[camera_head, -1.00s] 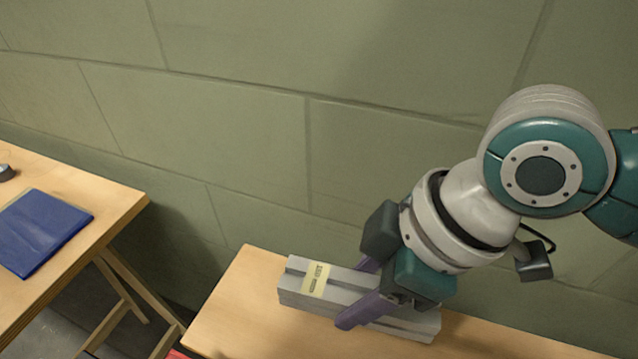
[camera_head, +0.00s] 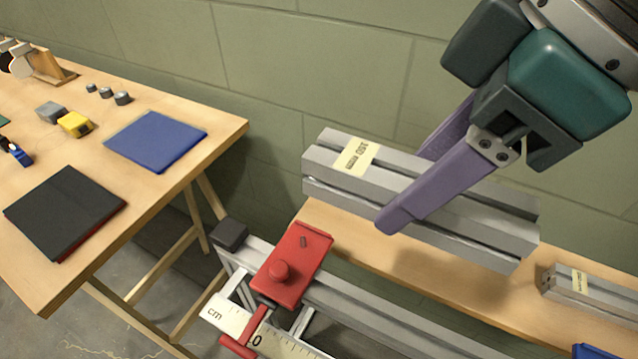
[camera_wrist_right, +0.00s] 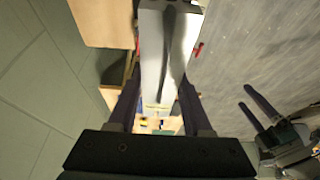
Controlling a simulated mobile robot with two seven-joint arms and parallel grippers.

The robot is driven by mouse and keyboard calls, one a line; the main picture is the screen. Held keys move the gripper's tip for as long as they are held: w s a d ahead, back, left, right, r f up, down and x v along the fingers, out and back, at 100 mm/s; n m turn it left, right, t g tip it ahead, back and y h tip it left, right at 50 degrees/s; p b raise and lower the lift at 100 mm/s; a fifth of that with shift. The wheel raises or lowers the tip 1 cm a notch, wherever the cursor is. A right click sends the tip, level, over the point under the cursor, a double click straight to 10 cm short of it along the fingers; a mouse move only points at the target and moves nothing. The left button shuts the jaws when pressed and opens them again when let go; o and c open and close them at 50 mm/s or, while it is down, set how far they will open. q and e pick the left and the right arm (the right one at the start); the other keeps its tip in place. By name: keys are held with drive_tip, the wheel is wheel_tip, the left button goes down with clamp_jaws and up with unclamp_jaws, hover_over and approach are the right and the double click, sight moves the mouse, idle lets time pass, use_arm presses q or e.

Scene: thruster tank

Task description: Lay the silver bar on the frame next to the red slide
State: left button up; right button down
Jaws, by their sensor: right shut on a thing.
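The silver bar (camera_head: 480,208) is a grooved grey profile with a pale label near its left end. My right gripper (camera_head: 405,187) is shut across its middle and holds it in the air, sloping down to the right in the head view. The bar (camera_wrist_right: 165,45) also runs between the fingers in the right wrist view. The red slide (camera_head: 292,266) sits on the left part of the silver frame (camera_head: 385,308), in front of and below the bar. My left gripper (camera_wrist_right: 256,108) shows only in the right wrist view, its two fingers apart and empty.
A second labelled silver bar (camera_head: 590,287) lies on the wooden bench (camera_head: 440,280) at the right. A white scale (camera_head: 230,318) is by the slide. The left table (camera_head: 165,190) holds a blue pad (camera_head: 155,142), a black pad (camera_head: 65,212) and small parts. The wall is behind.

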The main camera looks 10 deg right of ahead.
drive_tip(key=shift+s+a+f+b, duration=0.15)
drive_tip(key=shift+s+f+b, duration=0.05)
drive_tip(key=shift+f, duration=0.3)
drive_tip(key=shift+s+a+f+b, duration=0.15)
drive_tip(key=shift+s+f, duration=0.05)
drive_tip(key=shift+f, duration=0.3)
drive_tip(key=b, duration=0.3)
hover_over(360, 305)
drive_tip(key=d, duration=0.1)
drive_tip(key=f, duration=1.2)
drive_tip(key=shift+s+d+f, duration=0.15)
drive_tip(key=shift+s+f, duration=0.2)
drive_tip(key=shift+s, duration=0.05)
drive_tip(key=shift+f+b, duration=0.75)
drive_tip(key=shift+f, duration=1.7)
drive_tip(key=shift+c, duration=1.6)
unclamp_jaws()
drive_tip(key=shift+f, duration=0.15)
